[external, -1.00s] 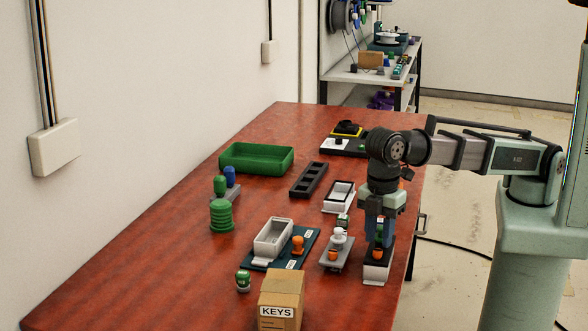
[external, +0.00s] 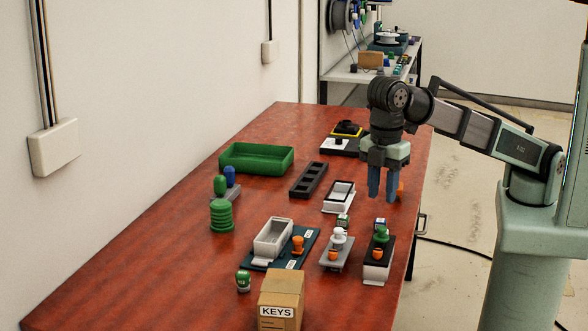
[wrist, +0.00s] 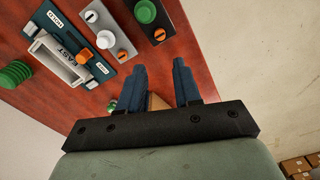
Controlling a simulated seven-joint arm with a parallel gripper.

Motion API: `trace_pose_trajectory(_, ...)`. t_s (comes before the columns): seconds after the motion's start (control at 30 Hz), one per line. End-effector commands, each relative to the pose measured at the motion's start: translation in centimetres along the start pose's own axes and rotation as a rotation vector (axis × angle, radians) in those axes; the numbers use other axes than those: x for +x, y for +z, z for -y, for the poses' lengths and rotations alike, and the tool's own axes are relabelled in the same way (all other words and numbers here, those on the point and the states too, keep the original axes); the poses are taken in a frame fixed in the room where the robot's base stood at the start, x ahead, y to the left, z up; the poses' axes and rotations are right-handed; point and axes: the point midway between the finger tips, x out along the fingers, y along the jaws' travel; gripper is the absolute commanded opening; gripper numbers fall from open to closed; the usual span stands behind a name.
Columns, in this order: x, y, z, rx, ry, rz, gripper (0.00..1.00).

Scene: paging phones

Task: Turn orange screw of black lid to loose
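The black lid (external: 388,247) sits on a white box (external: 374,273) near the table's right edge. It carries a green knob (external: 381,234) and an orange screw (external: 377,254). In the wrist view the black lid (wrist: 165,18), green knob (wrist: 145,11) and orange screw (wrist: 159,34) show at the top, beyond the fingertips. The exact angle of the screw's slot is hard to tell. My gripper (external: 384,196) is raised above and behind the lid, pointing down. Its two blue fingers (wrist: 159,68) are apart, with nothing held between them.
Left of the lid stands a grey plate with a white knob (external: 338,237) and another orange screw (external: 333,256). Farther left is a teal board (external: 258,258) with a white tray and orange knob. A KEYS box (external: 281,297) stands in front. Bare table lies at left.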

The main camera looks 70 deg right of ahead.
Motion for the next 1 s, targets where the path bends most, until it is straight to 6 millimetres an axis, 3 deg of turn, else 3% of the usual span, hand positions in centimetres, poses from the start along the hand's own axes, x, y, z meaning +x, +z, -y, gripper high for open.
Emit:
trace_pose_trajectory(0.13,0.0,0.0,0.0,0.000,0.000,0.000,0.34)
trace_pose_trajectory(0.3,0.0,0.0,0.0,-0.050,0.000,0.000,0.48)
trace_pose_trajectory(0.53,0.8,0.1,0.0,-0.096,-0.001,0.001,0.48)
trace_pose_trajectory(1.0,7.7,0.1,0.1,-0.095,-0.001,0.002,0.48)
